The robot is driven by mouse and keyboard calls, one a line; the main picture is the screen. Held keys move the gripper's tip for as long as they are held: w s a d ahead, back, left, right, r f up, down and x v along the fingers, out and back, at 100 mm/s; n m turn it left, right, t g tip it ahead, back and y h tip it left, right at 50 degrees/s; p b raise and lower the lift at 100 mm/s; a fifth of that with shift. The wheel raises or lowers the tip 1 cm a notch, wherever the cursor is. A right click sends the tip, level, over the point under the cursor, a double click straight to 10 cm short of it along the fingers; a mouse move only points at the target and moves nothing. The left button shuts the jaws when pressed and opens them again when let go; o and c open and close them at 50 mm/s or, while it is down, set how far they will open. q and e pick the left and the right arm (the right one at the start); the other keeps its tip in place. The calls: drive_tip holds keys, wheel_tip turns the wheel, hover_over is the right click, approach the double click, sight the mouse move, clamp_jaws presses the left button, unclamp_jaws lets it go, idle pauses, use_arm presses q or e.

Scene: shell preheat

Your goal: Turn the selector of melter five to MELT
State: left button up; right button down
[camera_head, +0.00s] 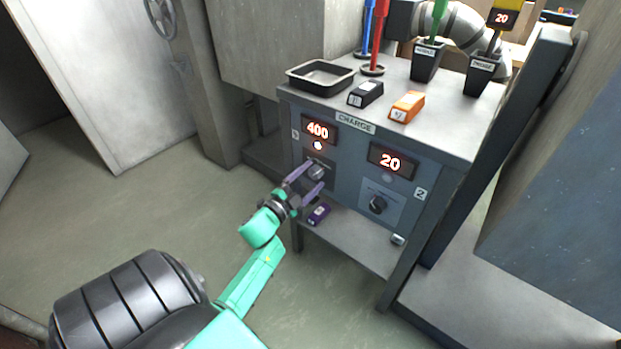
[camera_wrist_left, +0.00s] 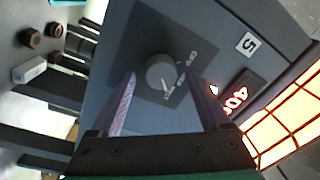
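The selector knob (camera_wrist_left: 160,71) of melter five is grey and round, on a dark plate beside a white "5" label (camera_wrist_left: 247,43). In the head view the selector (camera_head: 316,172) sits below a lit red "400" display (camera_head: 318,130). My left gripper (camera_head: 315,177) is open in front of it. In the left wrist view its two purple fingers (camera_wrist_left: 160,80) stand on either side of the knob, with visible gaps. A pale mark shows at the knob's lower edge. The plate's lettering is too small to read surely. My right gripper is not in view.
To the right are a "20" display (camera_head: 390,162) and a dark knob (camera_head: 377,204) labelled 2. The top holds a black tray (camera_head: 320,77), a black block (camera_head: 366,94) and an orange block (camera_head: 407,106). A purple block (camera_head: 318,214) lies on the lower shelf.

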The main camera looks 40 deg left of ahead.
use_arm(q)
drive_tip(key=shift+s, duration=0.5)
drive_tip(key=s+f+p, duration=0.1)
drive_tip(key=s+p, duration=0.1)
drive_tip(key=s, duration=1.1)
drive_tip(key=shift+s+d, duration=0.15)
drive_tip(key=shift+s, duration=0.1)
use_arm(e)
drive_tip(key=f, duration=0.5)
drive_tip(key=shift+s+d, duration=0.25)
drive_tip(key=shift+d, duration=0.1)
